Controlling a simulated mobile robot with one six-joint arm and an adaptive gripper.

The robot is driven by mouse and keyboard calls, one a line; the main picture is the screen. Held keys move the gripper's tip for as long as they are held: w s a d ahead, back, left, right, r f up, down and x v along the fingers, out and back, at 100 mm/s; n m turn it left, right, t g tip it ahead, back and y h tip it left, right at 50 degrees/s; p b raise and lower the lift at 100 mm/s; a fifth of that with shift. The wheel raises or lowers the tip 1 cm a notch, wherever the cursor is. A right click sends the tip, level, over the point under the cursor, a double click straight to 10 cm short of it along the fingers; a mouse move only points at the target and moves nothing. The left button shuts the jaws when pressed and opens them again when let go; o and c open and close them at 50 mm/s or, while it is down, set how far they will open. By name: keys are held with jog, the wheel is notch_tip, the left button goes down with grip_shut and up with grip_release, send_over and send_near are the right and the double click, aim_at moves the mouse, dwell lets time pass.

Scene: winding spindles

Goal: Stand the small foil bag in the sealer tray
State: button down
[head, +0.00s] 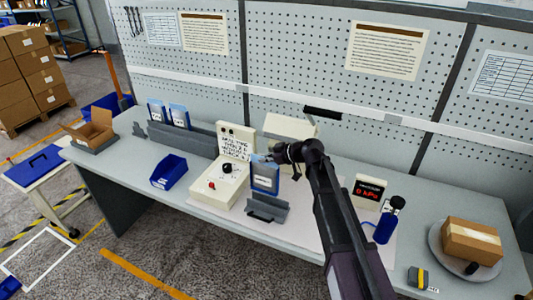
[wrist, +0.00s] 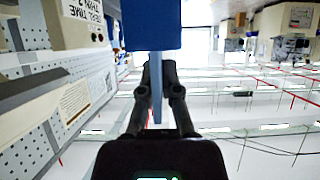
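A small blue bag with a white label (head: 264,179) hangs upright from my gripper (head: 277,158) in the head view. My gripper is shut on its thin pale top edge, which shows between the fingers (wrist: 157,92) in the wrist view; the bag's blue body (wrist: 152,26) lies beyond the fingertips. The grey sealer tray (head: 268,212) is directly below and in front of the bag. The bag's lower edge is close to the tray's rim; I cannot tell whether it touches. Two similar blue bags (head: 156,112) (head: 180,116) stand in a grey rack at the left.
A cream sealer box with knobs (head: 228,170) stands just left of the tray. A blue bin (head: 169,172) is further left. A pressure display (head: 369,188), a blue bottle (head: 384,228) and a carton (head: 472,240) on a round plate are at the right.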

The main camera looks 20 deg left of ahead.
aim_at(268, 178)
jog(key=shift+s+d+r+p, duration=0.1)
jog(key=shift+d+r+p, duration=0.25)
jog(key=shift+r+p, duration=0.3)
jog(key=shift+s+d+r+p, duration=0.1)
jog(key=shift+d+r+p, duration=0.3)
jog(key=shift+r, duration=0.3)
jog(key=shift+w+f, duration=0.1)
jog(key=shift+f, duration=0.05)
jog(key=shift+f+b, duration=2.85)
jog(key=shift+b, duration=0.1)
jog(key=shift+f+b, duration=2.8)
jog(key=shift+b, duration=0.05)
jog(key=c, duration=0.7)
grip_release()
jog(key=shift+r, duration=0.2)
